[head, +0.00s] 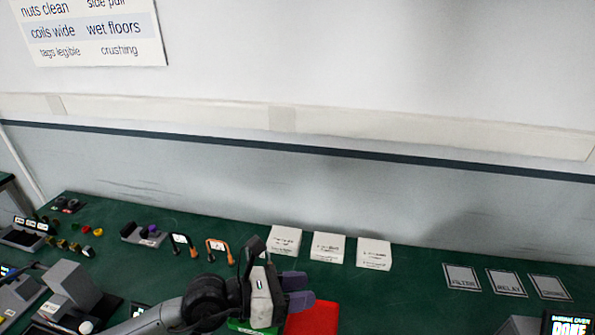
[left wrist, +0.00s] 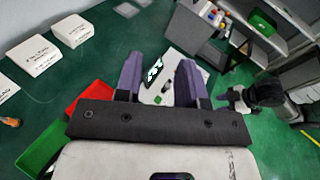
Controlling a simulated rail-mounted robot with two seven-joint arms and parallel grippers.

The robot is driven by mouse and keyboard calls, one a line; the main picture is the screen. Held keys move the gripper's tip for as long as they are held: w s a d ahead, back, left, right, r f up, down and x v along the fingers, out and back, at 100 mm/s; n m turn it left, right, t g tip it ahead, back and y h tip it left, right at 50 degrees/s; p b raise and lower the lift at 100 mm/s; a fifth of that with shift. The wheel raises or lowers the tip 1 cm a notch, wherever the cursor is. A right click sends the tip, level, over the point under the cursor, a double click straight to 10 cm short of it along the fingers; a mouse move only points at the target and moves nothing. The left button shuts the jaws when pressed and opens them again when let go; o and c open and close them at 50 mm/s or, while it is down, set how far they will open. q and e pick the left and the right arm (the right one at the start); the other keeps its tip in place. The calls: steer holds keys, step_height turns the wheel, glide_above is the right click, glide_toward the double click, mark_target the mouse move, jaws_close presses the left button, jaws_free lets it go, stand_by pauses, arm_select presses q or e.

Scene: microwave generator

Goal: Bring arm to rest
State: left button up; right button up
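My left gripper (head: 298,291) reaches in from the bottom of the head view, low over the green bench, beside a red tray (head: 312,318). In the left wrist view its two purple fingers (left wrist: 160,82) stand apart with a clear gap. Nothing is held between them; a white panel with a dark display (left wrist: 153,72) shows beyond the gap. The red tray (left wrist: 88,96) and a green tray (left wrist: 42,150) lie to the left of the fingers there.
Three white labelled boxes (head: 328,247) stand along the back of the bench. Three flat grey label plates (head: 507,283) lie at the right. Orange and black handles (head: 218,250) and small coloured parts (head: 88,230) are at the left. The green bench between boxes and plates is clear.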

arm_select(q)
steer(key=w+a+r+n+t+y, duration=0.1)
steer(key=a+r+n+t+y, duration=0.35)
steer(key=r+n+t, duration=0.8)
steer(key=w+a+r+n+t+y, duration=0.25)
steer(key=a+r+n+t, duration=0.5)
steer(key=n, duration=0.75)
steer(key=s+a+f+n+g+y, duration=0.1)
steer(key=a+f+n+g+y, duration=0.3)
steer(key=f+n, duration=0.35)
steer(key=s+a+f+n+g+y, duration=0.2)
steer(key=a+f+n+g+y, duration=0.15)
steer(key=f+n+y, duration=0.35)
steer(key=s+a+f+n+g+h, duration=0.1)
steer(key=s+a+f+n+g, duration=0.3)
steer(key=s+f, duration=0.65)
steer(key=s+d+f+n+g+h, duration=0.15)
steer(key=s+f+g, duration=0.45)
steer(key=f, duration=0.8)
steer(key=s+f+g, duration=0.3)
steer(key=s+f, duration=0.6)
steer(key=s, duration=0.5)
step_height(320, 180, up, 24)
steer(key=p, duration=2.4)
